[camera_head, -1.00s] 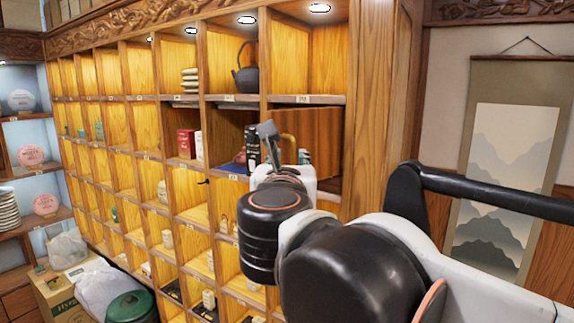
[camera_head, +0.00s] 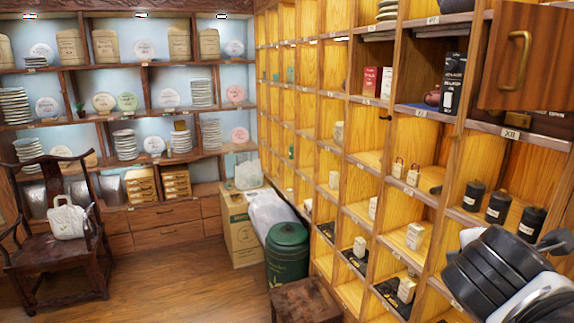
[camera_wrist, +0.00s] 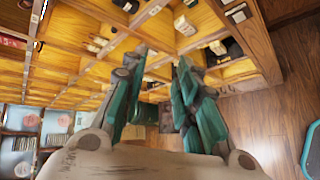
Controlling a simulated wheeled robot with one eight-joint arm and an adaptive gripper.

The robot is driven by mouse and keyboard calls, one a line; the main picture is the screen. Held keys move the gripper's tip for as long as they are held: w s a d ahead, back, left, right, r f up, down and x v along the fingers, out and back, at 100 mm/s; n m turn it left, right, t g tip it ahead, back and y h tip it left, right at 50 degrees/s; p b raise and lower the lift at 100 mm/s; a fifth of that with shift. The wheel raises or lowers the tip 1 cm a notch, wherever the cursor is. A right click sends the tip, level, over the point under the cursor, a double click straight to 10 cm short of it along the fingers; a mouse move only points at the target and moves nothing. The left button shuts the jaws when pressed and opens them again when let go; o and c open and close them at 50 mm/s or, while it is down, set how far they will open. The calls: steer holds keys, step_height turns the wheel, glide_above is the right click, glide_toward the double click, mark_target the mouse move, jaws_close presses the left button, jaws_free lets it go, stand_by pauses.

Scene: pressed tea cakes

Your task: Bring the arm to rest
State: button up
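My gripper (camera_wrist: 163,60) shows in the wrist view with its two teal-and-grey fingers apart. The gap between them is empty, and wooden shelving and floor show beyond it. In the head view my arm is folded in the lower right corner, in front of the lower compartments of the shelf wall (camera_head: 447,211). Its black and white links show there, and most of the gripper is hidden or out of frame.
A wooden door (camera_head: 556,60) with a brass handle (camera_head: 516,60) stands open at upper right. Black canisters (camera_head: 497,206) stand below it. A green drum (camera_head: 287,255), a wooden stool (camera_head: 306,302) and a chair (camera_head: 60,245) stand on the floor. Open floor lies at lower left.

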steer(key=s+a+f+m+g+y+b, duration=0.1)
steer(key=a+f+m+b, duration=0.3)
steer(key=f, duration=0.8)
steer(key=s+a+f+m+y+b, duration=0.2)
steer(key=a+f+m+y+b, duration=0.2)
steer(key=f, duration=0.7)
steer(key=s+a+f+m+g+y+b, duration=0.1)
steer(key=a+f+m+y+b, duration=0.1)
steer(key=a+f+m+b, duration=0.2)
step_height(320, 180, down, 9)
steer(key=m+b, duration=0.3)
steer(key=b, duration=0.4)
steer(key=shift+s+a+r+g+y, duration=0.2)
steer(key=shift+a+g+y, duration=0.1)
steer(key=shift+y, duration=0.1)
